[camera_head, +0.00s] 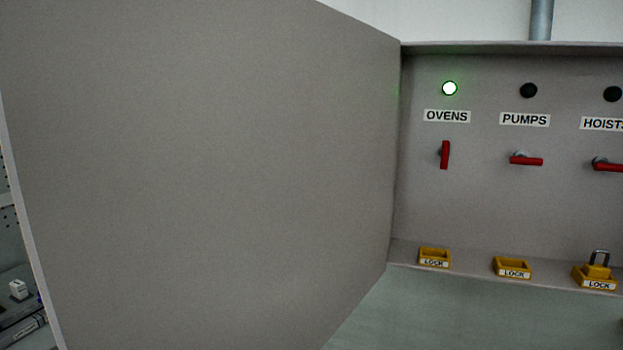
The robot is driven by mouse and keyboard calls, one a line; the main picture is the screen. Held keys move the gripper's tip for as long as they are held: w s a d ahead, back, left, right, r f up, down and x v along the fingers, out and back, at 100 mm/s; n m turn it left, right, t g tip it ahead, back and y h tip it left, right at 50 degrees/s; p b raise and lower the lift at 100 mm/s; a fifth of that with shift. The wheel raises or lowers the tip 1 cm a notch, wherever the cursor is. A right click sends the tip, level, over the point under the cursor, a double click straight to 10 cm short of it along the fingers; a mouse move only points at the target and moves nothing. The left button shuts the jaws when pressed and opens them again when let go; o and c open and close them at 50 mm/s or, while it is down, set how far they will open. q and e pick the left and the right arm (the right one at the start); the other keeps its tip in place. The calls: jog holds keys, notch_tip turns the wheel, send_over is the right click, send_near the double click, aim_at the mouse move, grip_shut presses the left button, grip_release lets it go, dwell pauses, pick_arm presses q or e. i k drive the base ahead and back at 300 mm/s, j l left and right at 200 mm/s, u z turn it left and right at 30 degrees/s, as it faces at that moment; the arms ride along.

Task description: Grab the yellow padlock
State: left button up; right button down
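The yellow padlock (597,269) with a grey shackle stands upright in the rightmost yellow holder (597,283), labelled LOCK, at the lower right of the head view. The holder sits on the ledge under the HOISTS switch. The padlock's lower part is hidden by the holder's front wall. Neither of my grippers is in view.
A large grey cabinet door (200,180) stands open and fills the left. Two other LOCK holders (434,258) and (512,268) look empty. Red handles are under OVENS (445,155), PUMPS (530,160) and HOISTS (608,167).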

aim_at(590, 270)
jog(key=j+z, duration=0.3)
jog(key=j, duration=0.15)
jog(key=k+j+z, duration=0.25)
jog(key=j, duration=0.15)
jog(key=i+j+z, duration=0.1)
jog(key=j+z, duration=0.55)
jog(key=j, duration=0.2)
jog(key=i+j+z, duration=0.1)
jog(key=j+z, duration=0.3)
jog(key=l, duration=1.25)
